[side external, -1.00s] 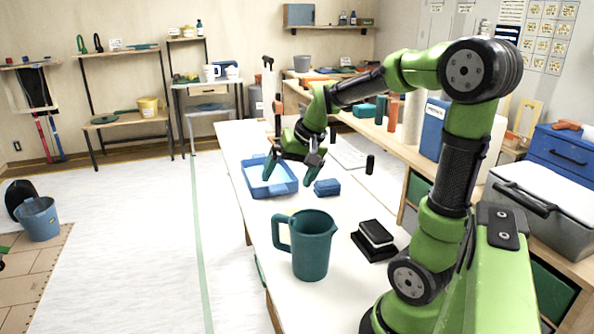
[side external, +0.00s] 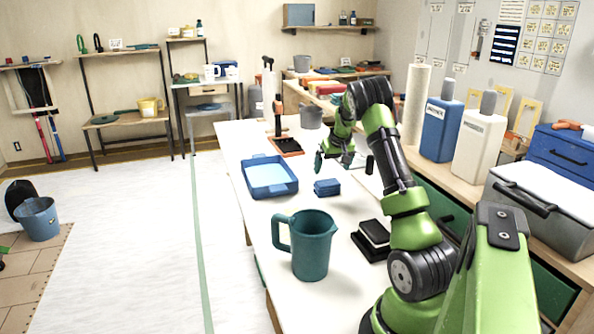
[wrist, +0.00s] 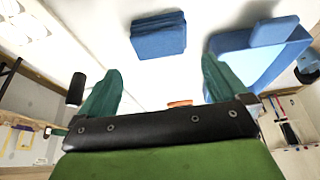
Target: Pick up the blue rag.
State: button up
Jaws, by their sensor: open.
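The blue rag (side external: 327,187) is a small folded stack lying on the white table, to the right of the blue tray. In the wrist view the rag (wrist: 158,36) shows near the top, beyond the fingertips and between their lines. My gripper (side external: 335,160) is above the table, behind the rag and slightly to its right in the side view. In the wrist view my gripper (wrist: 160,80) has its two teal fingers wide apart with nothing between them. The gripper is apart from the rag.
The blue tray (side external: 271,190) lies left of the rag. A teal jug (side external: 312,246) and a black block with a white band (side external: 374,233) stand nearer the camera. A black cylinder (wrist: 76,88) is beside one finger. White table is clear around the rag.

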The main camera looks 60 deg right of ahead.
aim_at(327, 182)
jog(key=x, duration=0.9)
jog(key=shift+w+f, duration=0.1)
jog(key=shift+f, duration=0.3)
jog(key=c, duration=0.7)
jog(key=shift+o, duration=0.2)
jog(key=shift+r, duration=0.1)
jog(key=shift+r, duration=0.45)
jog(key=v, duration=0.2)
jog(key=shift+r, duration=0.45)
jog(key=s+a, duration=0.3)
jog(key=a, duration=0.1)
jog(key=s+a+r, duration=0.1)
jog(key=s+a, duration=0.1)
jog(key=a, duration=0.2)
jog(key=s+a, duration=0.3)
jog(key=a, duration=0.1)
jog(key=shift+s+a+r, duration=0.15)
jog(key=shift+s+a, duration=0.1)
jog(key=shift+s, duration=0.1)
